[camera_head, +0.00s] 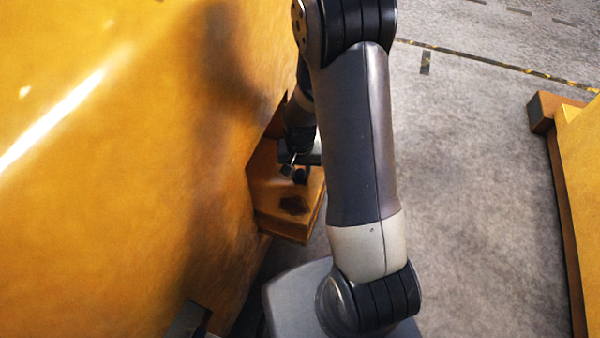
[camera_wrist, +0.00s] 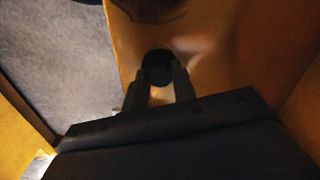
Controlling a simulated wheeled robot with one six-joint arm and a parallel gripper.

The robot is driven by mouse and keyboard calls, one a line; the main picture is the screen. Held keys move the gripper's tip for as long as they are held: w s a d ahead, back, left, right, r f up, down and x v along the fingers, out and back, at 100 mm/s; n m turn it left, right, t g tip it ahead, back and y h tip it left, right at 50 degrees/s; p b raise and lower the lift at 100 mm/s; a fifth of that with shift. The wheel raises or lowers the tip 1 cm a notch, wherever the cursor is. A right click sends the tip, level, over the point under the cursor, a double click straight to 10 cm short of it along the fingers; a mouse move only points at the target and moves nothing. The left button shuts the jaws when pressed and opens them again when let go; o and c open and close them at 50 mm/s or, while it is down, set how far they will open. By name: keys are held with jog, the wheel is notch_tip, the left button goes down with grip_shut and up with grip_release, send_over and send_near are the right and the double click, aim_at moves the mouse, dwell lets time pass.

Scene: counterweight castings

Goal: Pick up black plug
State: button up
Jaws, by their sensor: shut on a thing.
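The black plug (camera_wrist: 158,68) shows in the wrist view as a dark round shape at the tips of my gripper's two fingers. My gripper (camera_wrist: 161,80) is shut on it, over an orange ledge (camera_wrist: 215,85). In the head view my gripper (camera_head: 293,168) is small and dark beside the big orange casting, above the ledge. The plug cannot be told clearly from the fingers there. Whether the plug touches the ledge cannot be told.
A large orange casting (camera_head: 110,150) fills the left of the head view. A dark patch (camera_head: 294,204) marks the ledge in front of my gripper. Grey floor (camera_head: 470,190) lies open to the right, up to another orange casting (camera_head: 583,170) on a brown base.

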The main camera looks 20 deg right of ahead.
jog(key=s+d+r+b, duration=0.1)
jog(key=s+d+b, duration=0.1)
jog(key=s+d, duration=0.8)
jog(key=d, duration=0.4)
jog(key=shift+s+d, duration=0.3)
jog(key=shift+w, duration=0.1)
